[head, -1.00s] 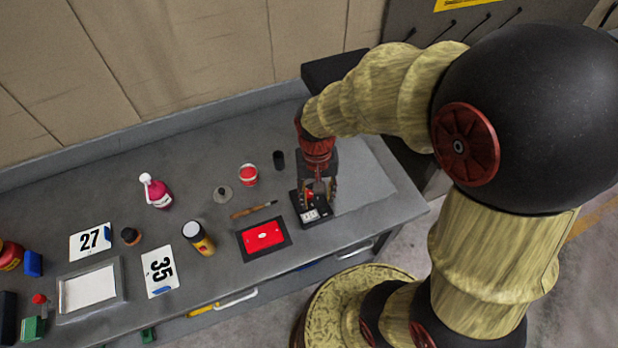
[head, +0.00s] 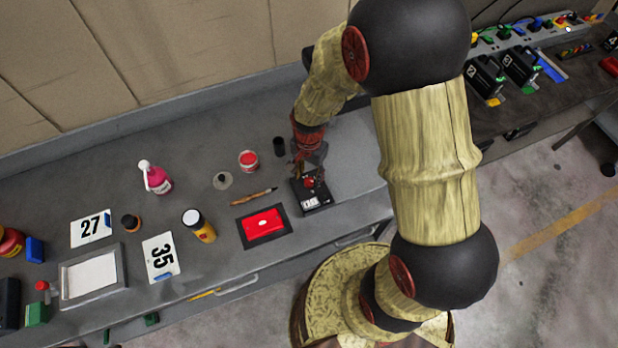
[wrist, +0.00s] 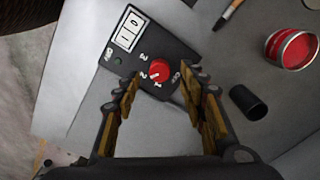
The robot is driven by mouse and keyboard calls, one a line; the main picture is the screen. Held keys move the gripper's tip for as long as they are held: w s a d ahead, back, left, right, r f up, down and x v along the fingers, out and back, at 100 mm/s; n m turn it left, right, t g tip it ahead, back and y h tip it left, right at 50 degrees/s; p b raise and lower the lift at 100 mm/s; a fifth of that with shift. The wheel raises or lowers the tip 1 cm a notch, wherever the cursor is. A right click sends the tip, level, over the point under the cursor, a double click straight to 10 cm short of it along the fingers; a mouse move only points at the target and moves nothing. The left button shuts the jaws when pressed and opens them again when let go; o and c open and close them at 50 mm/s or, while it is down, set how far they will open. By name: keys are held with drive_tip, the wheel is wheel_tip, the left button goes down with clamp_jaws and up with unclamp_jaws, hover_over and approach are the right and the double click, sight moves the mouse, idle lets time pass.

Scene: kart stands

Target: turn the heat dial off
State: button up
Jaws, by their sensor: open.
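The heat dial is a red round knob (wrist: 160,72) on a black control box (wrist: 178,52). Marks 3, 2, 1 and one partly hidden mark curve around it. A pale mark shows on the knob's lower edge, but I cannot tell exactly which setting it points to. A white panel with I and O marks sits on the box's far end. In the head view the box (head: 314,203) stands near the bench's front edge. My gripper (wrist: 163,84) is open, its fingers on either side of the knob, apart from it; it also shows in the head view (head: 309,172), partly covering the box.
A red case (head: 263,223) on a dark mat is close by at left. A pale bare panel (head: 350,160) lies to the right.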

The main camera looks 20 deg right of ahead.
sight(309, 182)
drive_tip(key=shift+f, duration=1.3)
drive_tip(key=shift+c, duration=0.9)
clamp_jaws()
